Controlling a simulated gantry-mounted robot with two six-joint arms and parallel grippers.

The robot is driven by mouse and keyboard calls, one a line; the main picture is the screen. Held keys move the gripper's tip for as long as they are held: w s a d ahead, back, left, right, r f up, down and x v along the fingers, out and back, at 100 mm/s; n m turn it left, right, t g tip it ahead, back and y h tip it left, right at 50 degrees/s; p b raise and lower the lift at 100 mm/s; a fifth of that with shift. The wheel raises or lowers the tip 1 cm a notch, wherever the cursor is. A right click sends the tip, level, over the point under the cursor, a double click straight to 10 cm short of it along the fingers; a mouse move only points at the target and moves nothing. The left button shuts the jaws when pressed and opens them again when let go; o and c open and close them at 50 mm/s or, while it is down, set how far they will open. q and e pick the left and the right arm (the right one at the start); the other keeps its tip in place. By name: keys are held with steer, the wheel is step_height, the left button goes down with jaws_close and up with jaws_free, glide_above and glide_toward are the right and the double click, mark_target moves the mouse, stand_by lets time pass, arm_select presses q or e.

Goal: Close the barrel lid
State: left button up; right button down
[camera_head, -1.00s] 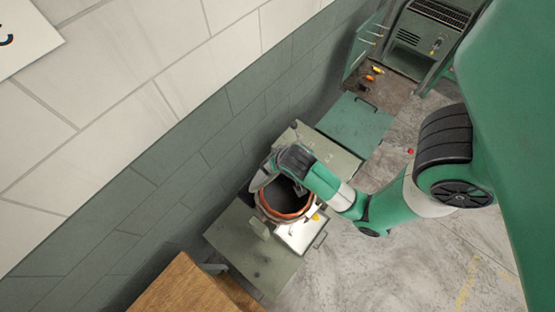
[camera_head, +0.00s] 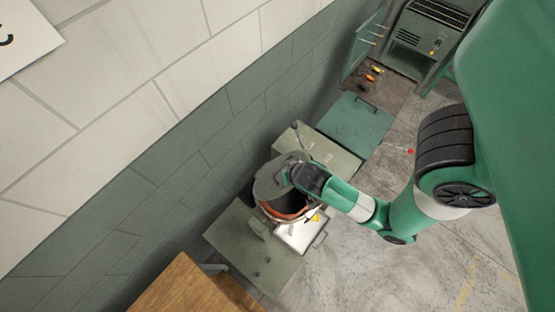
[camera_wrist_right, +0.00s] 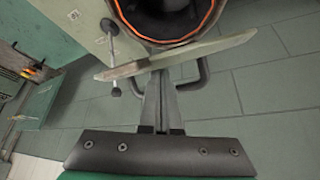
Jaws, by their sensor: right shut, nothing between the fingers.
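The barrel (camera_head: 283,209) has an orange-red rim and a dark mouth that is partly uncovered in the head view. Its round grey lid (camera_head: 268,183) is tilted over the far-left part of the mouth. My right wrist hides part of both. In the right wrist view the lid (camera_wrist_right: 190,55) shows nearly edge-on, with the open barrel (camera_wrist_right: 165,12) beyond it. My right gripper (camera_wrist_right: 158,82) is shut and empty, its fingertips close to the lid's outer face beside a dark bar handle (camera_wrist_right: 203,76). Contact is unclear. My left gripper is not in view.
A grey-green cabinet (camera_head: 322,152) stands behind the barrel, and a pale metal box (camera_head: 298,238) sits in front. A green table surface (camera_head: 250,262) and wooden top (camera_head: 180,292) lie nearer. The wall runs close on the left. Open floor (camera_head: 400,270) lies to the right.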

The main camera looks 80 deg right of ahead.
steer(key=shift+f, duration=0.1)
steer(key=s+a+f, duration=0.2)
steer(key=s+f, duration=0.1)
steer(key=shift+f, duration=0.15)
steer(key=shift+s+a+f+b, duration=0.2)
steer(key=shift+s+f, duration=0.15)
steer(key=shift+f, duration=0.3)
steer(key=shift+s+a+f+b, duration=0.25)
steer(key=shift+s+f, duration=0.15)
steer(key=shift+f, duration=0.3)
steer(key=shift+s+a+f+b, duration=0.2)
steer(key=shift+s+f, duration=0.15)
steer(key=shift+f, duration=0.3)
